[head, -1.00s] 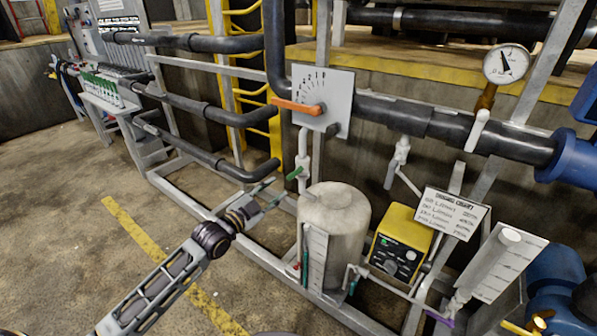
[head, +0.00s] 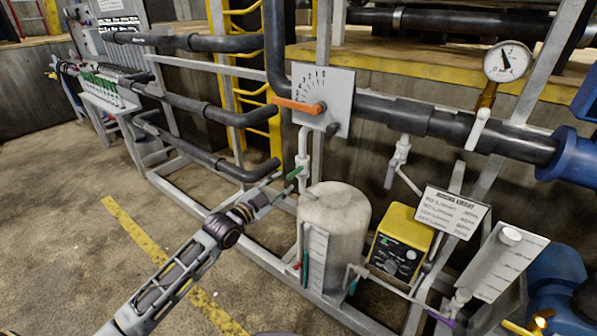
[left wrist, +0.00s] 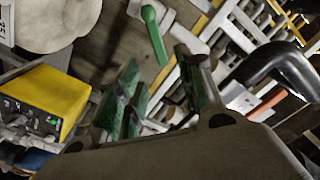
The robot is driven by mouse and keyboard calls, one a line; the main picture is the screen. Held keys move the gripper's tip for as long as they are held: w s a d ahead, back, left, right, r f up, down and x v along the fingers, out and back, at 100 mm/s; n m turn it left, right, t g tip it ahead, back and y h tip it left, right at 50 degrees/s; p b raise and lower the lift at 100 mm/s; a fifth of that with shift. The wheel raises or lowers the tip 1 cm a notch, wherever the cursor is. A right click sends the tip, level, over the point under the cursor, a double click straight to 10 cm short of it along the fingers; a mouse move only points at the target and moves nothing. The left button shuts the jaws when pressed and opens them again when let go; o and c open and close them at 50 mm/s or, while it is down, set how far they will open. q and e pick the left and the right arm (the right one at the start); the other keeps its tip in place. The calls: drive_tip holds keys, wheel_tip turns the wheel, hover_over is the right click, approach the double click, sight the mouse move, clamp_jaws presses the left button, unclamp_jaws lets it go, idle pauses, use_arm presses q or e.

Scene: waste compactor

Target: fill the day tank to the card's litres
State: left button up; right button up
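The day tank (head: 335,225) is a pale rounded cylinder with a white level scale (head: 316,258) on its front. Above its left side, a pipe carries a valve with a green handle (head: 294,173), which also shows in the left wrist view (left wrist: 154,35). My left gripper (head: 283,186) is just left of and below this handle. Its green-padded fingers (left wrist: 165,90) are apart and empty, with the handle beyond them; I see no contact. The white card (head: 452,212) stands right of the tank, its writing too small to read surely. My right gripper is not in view.
A yellow control box (head: 399,243) stands right of the tank. An orange lever (head: 297,106) sits on a dial plate above the valve. A pressure gauge (head: 507,63) is at upper right. Grey frame rails and dark pipes (head: 205,108) surround the valve; the floor at left is clear.

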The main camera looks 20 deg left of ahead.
sight(297, 171)
use_arm(q)
drive_tip(key=shift+b+x, duration=0.4)
drive_tip(key=shift+x, duration=3.4)
drive_tip(key=shift+w+d, duration=0.2)
drive_tip(key=shift+w, duration=0.4)
drive_tip(key=shift+w+d+b, duration=0.3)
drive_tip(key=shift+w+b, duration=0.05)
drive_tip(key=shift+w, duration=0.35)
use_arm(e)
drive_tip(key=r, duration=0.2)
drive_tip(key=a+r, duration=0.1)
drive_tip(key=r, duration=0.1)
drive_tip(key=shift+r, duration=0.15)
use_arm(q)
clamp_jaws()
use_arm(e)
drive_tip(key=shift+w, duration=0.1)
